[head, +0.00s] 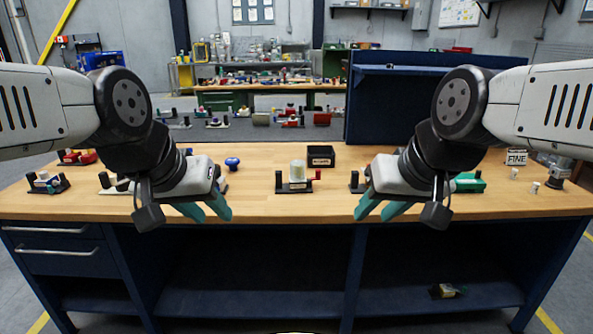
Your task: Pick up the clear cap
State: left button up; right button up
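A pale, see-through-looking cylinder (298,171), which appears to be the clear cap, stands upright in a black holder (295,187) near the middle of the wooden bench. A small red part (317,174) stands at the holder's right end. My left gripper (208,212) is left of the holder, above the bench's front part, with its teal fingers apart and nothing between them. My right gripper (382,211) is right of the holder, also with its teal fingers apart and empty. Neither gripper touches the cap.
A black bin (321,156) sits behind the holder. A blue knob-like part (232,163) stands to its left. The bench front (290,208) between my grippers is clear.

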aim_at(298, 167)
jog(key=i+l+u, duration=0.1)
jog(key=i+u, duration=0.15)
jog(key=i, duration=0.25)
jog(key=i+l+u, duration=0.3)
jog(key=i, duration=0.2)
